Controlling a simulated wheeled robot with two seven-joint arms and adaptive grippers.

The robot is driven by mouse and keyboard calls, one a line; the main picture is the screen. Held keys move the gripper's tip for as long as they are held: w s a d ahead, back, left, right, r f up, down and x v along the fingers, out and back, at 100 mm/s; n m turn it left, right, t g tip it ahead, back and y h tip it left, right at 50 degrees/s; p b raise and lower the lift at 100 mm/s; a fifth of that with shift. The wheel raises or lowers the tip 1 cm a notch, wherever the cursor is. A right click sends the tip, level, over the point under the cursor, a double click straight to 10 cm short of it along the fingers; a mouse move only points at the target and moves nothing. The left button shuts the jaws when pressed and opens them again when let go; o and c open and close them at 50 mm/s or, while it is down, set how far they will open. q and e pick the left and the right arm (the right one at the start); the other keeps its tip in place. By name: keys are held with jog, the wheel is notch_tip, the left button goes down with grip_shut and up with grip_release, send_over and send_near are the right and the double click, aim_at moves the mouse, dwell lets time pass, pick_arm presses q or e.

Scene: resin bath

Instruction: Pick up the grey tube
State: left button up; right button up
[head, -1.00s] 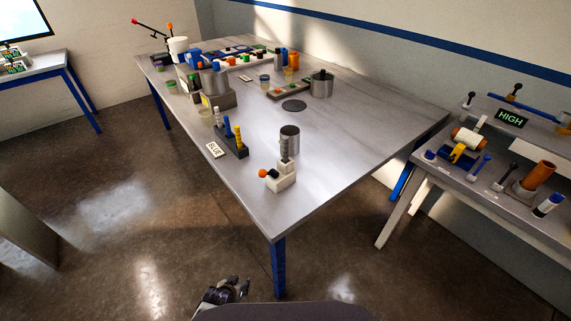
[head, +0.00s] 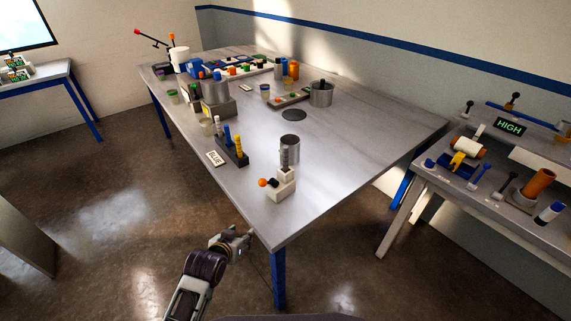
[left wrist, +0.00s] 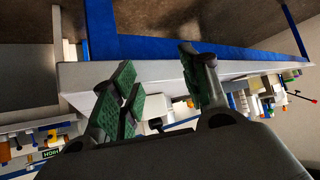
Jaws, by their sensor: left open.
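A grey ribbed tube (head: 285,157) stands upright on a white block with an orange knob (head: 281,185), near the table's front corner. A pale grey tube (head: 217,134) also stands in a dark rack (head: 238,158) beside a blue tube (head: 227,135) and a yellow tube (head: 238,145). I cannot tell which of the two is the task's tube. My left gripper (head: 243,239) is open and empty, just off the table's front left edge, apart from both. Its green-padded fingers are spread in the left wrist view (left wrist: 160,92). My right gripper is out of view.
A metal cylinder (head: 290,143) stands just behind the white block. A BLUE label (head: 215,158) lies before the rack. The big table's (head: 345,175) right side is clear. A side bench (head: 470,185) with an orange tube stands at the right.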

pick_arm(q)
notch_tip(320, 180, up, 7)
jog(key=w+d+t, duration=0.2)
jog(key=m+t+h, duration=0.2)
jog(key=t+h, duration=0.2)
jog(key=t, duration=0.1)
send_near(284, 150)
jog(key=shift+v, duration=1.3)
jog(key=shift+w+r, duration=0.1)
jog(key=shift+w, duration=0.1)
jog(key=shift+p+x, duration=0.45)
jog(key=shift+x, duration=3.7)
jog(key=shift+w+d, duration=0.1)
jog(key=shift+p+x, duration=0.45)
jog(key=shift+x, duration=2.05)
